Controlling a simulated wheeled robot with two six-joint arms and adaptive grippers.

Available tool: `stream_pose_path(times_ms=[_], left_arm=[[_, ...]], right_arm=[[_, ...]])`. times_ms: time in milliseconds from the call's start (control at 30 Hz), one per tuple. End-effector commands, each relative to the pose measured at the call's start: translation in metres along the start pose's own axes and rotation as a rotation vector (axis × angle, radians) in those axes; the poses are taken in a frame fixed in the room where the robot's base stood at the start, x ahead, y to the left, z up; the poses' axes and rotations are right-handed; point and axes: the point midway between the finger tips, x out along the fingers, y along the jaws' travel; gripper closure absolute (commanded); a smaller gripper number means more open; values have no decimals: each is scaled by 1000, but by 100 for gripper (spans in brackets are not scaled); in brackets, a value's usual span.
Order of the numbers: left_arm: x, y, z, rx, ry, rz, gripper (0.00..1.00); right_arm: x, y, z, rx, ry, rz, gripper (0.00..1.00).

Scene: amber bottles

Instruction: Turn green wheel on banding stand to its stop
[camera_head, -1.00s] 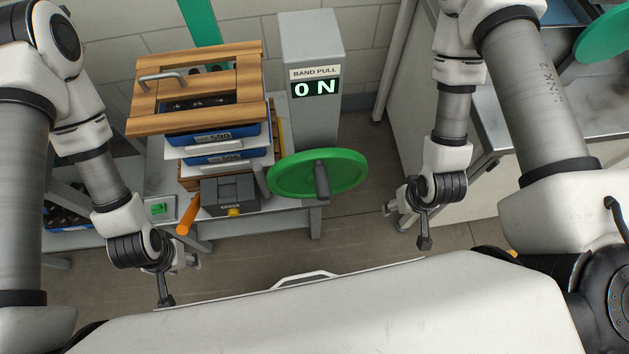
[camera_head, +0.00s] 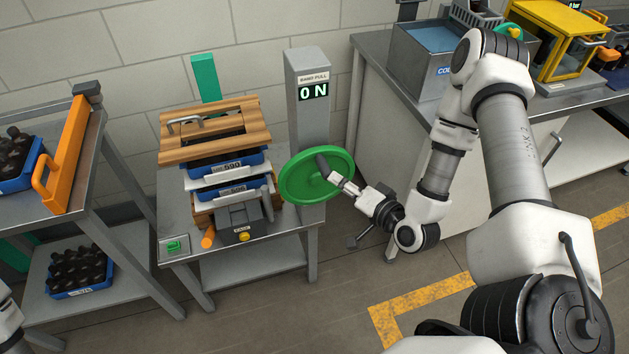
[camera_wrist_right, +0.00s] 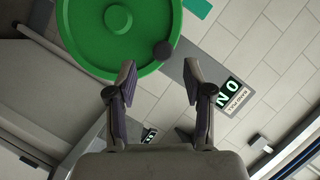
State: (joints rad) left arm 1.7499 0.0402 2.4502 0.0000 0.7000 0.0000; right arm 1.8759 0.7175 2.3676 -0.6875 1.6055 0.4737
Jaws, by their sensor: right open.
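A dark handle (camera_head: 322,164) sticks out from the wheel. My right gripper (camera_head: 336,179) reaches in from the right, close to the wheel and its handle. In the right wrist view the gripper (camera_wrist_right: 160,80) is open and empty. The wheel (camera_wrist_right: 95,25) lies beyond the fingertips, and the dark handle end (camera_wrist_right: 162,50) shows just ahead of the gap between them. My left gripper is out of view.
A wooden frame (camera_head: 185,150) sits on stacked blue crates (camera_head: 232,165) on the stand. An orange handle (camera_head: 208,238) sticks out at its front. A grey rack (camera_head: 95,130) stands left, a bench (camera_head: 372,60) right. The floor in front is open.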

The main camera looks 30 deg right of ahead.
Motion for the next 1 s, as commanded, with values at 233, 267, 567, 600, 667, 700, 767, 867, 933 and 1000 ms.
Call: stream_pose_path(times_ms=[233,267,567,600,667,700,767,867,933,1000], left_arm=[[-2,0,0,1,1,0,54],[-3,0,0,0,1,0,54],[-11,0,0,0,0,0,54],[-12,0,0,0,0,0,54],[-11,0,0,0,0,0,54],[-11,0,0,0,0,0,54],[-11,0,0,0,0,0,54],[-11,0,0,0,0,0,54],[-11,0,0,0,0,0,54],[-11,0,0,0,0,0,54]], right_arm=[[15,-5,-10,19,32,-29,48],[20,-6,-10,18,30,-31,48],[71,-7,-12,20,32,-28,48],[74,-6,-12,21,33,-28,48],[77,-6,-12,22,33,-27,48],[77,-6,-12,22,33,-26,48],[77,-6,-12,23,33,-26,48],[77,-6,-12,23,33,-26,48],[77,-6,-12,23,33,-26,73],[77,-6,-12,23,33,-26,98]])
